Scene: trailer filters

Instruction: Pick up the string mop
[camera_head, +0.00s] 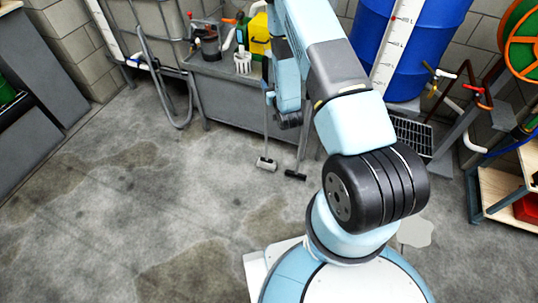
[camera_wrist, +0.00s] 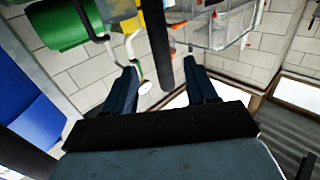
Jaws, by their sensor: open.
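Two long-handled floor tools lean at the grey bench in the head view. One has a pale head (camera_head: 266,164) on the floor, the other a dark head (camera_head: 295,175). I cannot tell whether either is the string mop; no strings show clearly. My gripper (camera_wrist: 160,66) is open in the wrist view, its two dark fingers spread. A dark pole (camera_wrist: 157,40) runs down between the fingers, with a gap visible on both sides. I cannot tell which tool it belongs to. In the head view my arm hides part of the handles.
The grey bench (camera_head: 238,105) carries bottles, a yellow container (camera_head: 259,34) and a white slotted item (camera_head: 243,63). A blue barrel (camera_head: 407,45) stands right of it. A bent grey pipe (camera_head: 165,95) stands left. Open concrete floor lies in front.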

